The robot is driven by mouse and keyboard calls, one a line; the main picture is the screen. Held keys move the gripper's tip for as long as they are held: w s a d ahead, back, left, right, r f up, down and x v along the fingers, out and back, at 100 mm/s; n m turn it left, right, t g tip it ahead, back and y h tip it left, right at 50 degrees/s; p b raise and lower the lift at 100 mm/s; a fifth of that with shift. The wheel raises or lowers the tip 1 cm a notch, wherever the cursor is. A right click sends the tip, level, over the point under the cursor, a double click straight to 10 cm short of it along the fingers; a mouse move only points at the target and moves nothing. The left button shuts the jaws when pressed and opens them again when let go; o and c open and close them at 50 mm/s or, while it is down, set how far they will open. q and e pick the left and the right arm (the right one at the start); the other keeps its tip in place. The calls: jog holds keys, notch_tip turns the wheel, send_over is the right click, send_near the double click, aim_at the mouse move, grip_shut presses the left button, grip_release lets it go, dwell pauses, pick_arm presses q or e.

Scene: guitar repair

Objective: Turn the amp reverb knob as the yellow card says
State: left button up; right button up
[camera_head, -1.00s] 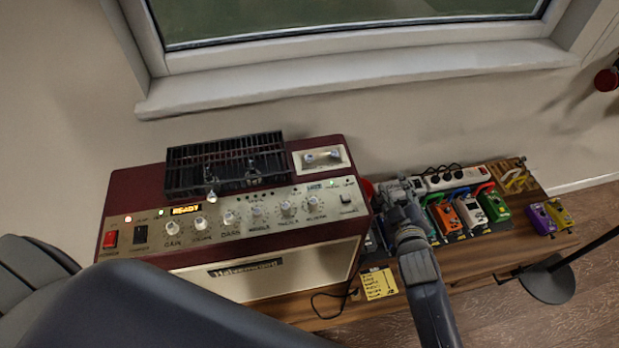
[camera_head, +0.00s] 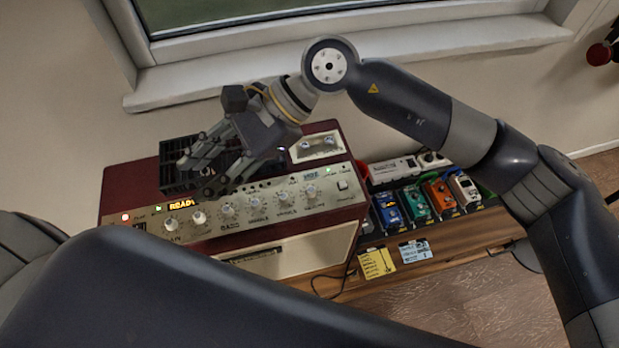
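The amp (camera_head: 125,180) is dark red with a cream front panel. The knob labels are too small to read surely. The yellow card (camera_head: 376,264) lies on the wooden bench right of the amp; its writing is not legible. My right gripper (camera_head: 199,175) is over the amp's left half, above the black top grille and the left knobs, fingers spread apart and empty. My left gripper is out of view; my dark arm link covers the lower left.
A pale blue card (camera_head: 415,251) lies beside the yellow one. Several coloured pedals (camera_head: 440,196) and a white power strip (camera_head: 394,169) are behind the cards. A black cable (camera_head: 331,280) hangs by the amp. The window sill (camera_head: 440,62) is behind my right arm.

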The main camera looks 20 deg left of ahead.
jog(key=w+d+f+n+t+h, duration=0.3)
jog(key=w+d+f+t+h, duration=0.15)
jog(key=w+d, duration=0.2)
jog(key=n+t+h, duration=0.1)
jog(key=t+h, duration=0.2)
jog(key=h, duration=0.1)
send_over(311, 190)
jog(key=shift+g, duration=0.35)
notch_tip(311, 190, down, 10)
jog(key=p, duration=0.4)
jog(key=shift+p, duration=0.35)
jog(key=shift+f, duration=0.55)
grip_shut()
